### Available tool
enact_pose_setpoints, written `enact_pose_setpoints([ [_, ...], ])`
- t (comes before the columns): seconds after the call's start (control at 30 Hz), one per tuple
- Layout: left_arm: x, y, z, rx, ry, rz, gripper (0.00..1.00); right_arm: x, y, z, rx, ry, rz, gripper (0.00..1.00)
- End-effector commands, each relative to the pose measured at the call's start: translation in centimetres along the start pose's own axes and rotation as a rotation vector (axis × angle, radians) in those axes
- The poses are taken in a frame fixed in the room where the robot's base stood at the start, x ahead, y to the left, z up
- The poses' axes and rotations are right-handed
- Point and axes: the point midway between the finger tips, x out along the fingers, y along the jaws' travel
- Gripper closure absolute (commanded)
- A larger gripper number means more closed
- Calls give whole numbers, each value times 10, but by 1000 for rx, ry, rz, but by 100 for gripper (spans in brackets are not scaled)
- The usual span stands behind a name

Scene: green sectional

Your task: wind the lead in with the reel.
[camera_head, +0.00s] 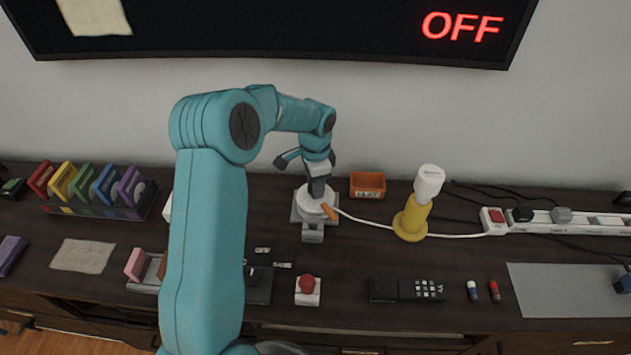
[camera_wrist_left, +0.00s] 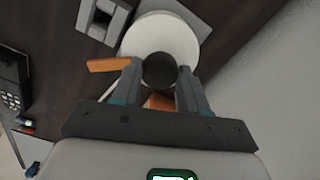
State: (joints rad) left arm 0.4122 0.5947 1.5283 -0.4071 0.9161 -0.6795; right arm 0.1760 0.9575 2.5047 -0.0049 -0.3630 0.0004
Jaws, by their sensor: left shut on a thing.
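The reel (camera_head: 306,200) is a white drum on a grey base near the middle of the desk. Its white top also shows in the left wrist view (camera_wrist_left: 188,36), with a dark round knob (camera_wrist_left: 160,70) and an orange arm (camera_wrist_left: 108,64). My left gripper (camera_head: 317,185) comes down over the reel from above. Its fingers (camera_wrist_left: 160,85) are shut on the dark knob. The white lead (camera_head: 365,221) runs right from the reel, past the yellow post with a white top (camera_head: 413,216), to a white unit with a red switch (camera_head: 495,219). My right gripper is not in view.
A red button (camera_head: 307,285) and a black handset (camera_head: 405,290) lie in front. A power strip (camera_head: 580,222) is at right. The wall screen (camera_head: 350,30) reads OFF.

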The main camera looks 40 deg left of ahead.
Motion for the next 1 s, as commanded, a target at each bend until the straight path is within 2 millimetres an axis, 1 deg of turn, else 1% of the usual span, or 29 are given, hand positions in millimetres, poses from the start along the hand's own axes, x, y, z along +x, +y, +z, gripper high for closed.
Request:
enact_pose_setpoints([
  [1.0, -3, -2, 0, 960, 1, -5, 100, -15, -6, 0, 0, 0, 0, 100],
])
